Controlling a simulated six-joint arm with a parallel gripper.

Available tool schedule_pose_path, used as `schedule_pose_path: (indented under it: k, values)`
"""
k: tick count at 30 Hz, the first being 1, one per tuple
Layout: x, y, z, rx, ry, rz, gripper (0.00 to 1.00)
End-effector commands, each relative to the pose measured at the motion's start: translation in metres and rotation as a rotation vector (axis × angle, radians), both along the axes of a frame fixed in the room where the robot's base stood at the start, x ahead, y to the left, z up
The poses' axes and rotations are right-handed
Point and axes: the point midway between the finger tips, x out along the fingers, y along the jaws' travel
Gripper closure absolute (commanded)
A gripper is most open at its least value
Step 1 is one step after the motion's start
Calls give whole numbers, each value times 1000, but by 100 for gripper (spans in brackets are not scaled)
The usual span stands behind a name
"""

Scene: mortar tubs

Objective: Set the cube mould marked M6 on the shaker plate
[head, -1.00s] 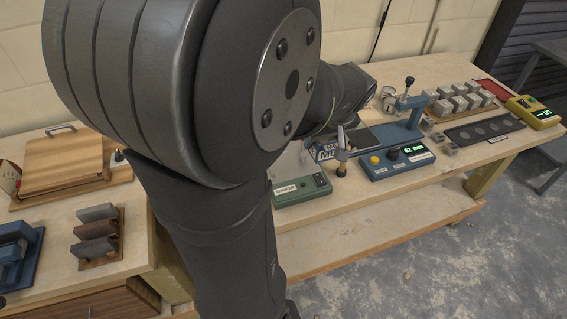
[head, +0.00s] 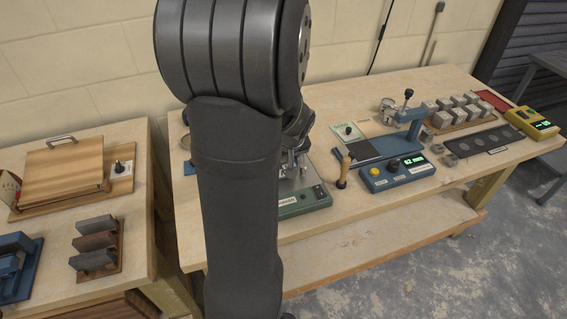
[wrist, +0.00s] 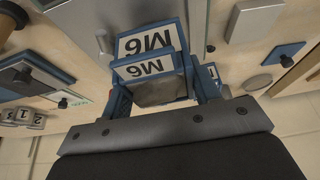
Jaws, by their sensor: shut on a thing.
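The cube mould marked M6 (wrist: 150,68) is blue with white M6 labels and fills the middle of the wrist view. My gripper (wrist: 163,82) is shut on it, one finger on either side. In the head view my arm hides the mould and most of my gripper. The shaker (head: 303,203) has a green front box, and its grey metal plate (head: 289,184) shows partly beside my arm. A grey metal surface (wrist: 88,18) shows behind the mould in the wrist view. I cannot tell whether the mould touches the plate.
A wooden-handled tool (head: 344,170) stands just right of the shaker. Beyond it are a blue device (head: 397,172) with a display, a board of grey cubes (head: 458,119) and a yellow meter (head: 532,122). A separate left bench holds a wooden box (head: 65,172) and grey bars (head: 97,240).

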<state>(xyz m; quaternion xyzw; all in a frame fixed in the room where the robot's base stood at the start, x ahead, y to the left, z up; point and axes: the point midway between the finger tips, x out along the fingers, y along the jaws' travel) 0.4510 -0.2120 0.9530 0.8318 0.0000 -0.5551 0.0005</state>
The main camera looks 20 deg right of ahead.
Motion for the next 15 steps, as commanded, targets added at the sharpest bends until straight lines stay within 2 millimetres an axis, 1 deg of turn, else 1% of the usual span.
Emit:
schedule_pose_path:
  k: [1, 4, 15]
  values:
    - [-1, 0, -10, 4, 4, -2, 78]
    - [0, 0, -20, 2, 2, -1, 78]
    - [0, 0, -24, 0, 0, -1, 78]
